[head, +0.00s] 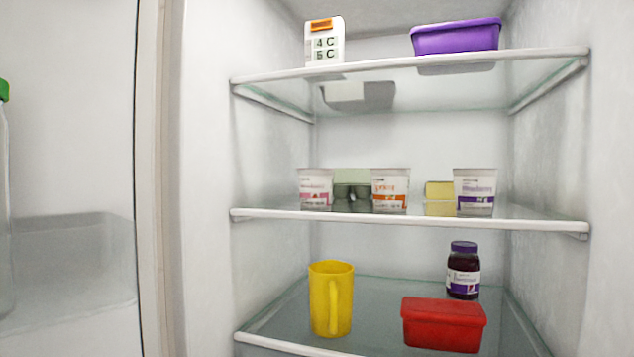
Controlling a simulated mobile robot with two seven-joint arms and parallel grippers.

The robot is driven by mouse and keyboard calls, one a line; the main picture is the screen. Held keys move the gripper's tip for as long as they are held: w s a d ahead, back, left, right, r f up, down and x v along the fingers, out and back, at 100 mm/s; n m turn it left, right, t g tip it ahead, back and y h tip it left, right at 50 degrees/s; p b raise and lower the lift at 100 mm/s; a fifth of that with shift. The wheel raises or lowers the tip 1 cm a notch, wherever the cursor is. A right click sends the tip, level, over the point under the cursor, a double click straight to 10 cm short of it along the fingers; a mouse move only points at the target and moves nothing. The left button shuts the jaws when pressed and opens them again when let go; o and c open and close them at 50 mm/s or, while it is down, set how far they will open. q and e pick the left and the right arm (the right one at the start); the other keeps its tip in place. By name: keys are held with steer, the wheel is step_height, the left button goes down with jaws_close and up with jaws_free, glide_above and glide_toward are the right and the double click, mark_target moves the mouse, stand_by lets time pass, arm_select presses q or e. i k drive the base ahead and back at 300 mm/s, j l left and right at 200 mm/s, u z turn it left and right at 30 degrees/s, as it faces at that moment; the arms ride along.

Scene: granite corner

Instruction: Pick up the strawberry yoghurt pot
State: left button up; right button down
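Three white yoghurt pots stand upright on the middle fridge shelf (400,215). The left pot (315,188) has a pink-red label band, which fits strawberry, though its lettering is too small to read surely. The middle pot (390,189) has an orange band, and the right pot (475,191) a purple one. The left pot stands near the shelf's front left, apart from the middle pot. Neither of my grippers shows in the head view.
Behind the pots are a dark green egg-box-like item (352,196) and a yellow block (439,191). Above stand a thermometer-like display (324,42) and purple box (455,37). Below are a yellow jug (331,300), dark jar (463,271) and red box (443,325). The door (70,150) is at left.

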mark_target(316, 185)
steer(key=k+l, duration=0.2)
steer(key=k+l+u, duration=0.1)
steer(key=u, duration=0.3)
steer(key=k+u, duration=0.35)
steer(key=u, duration=1.2)
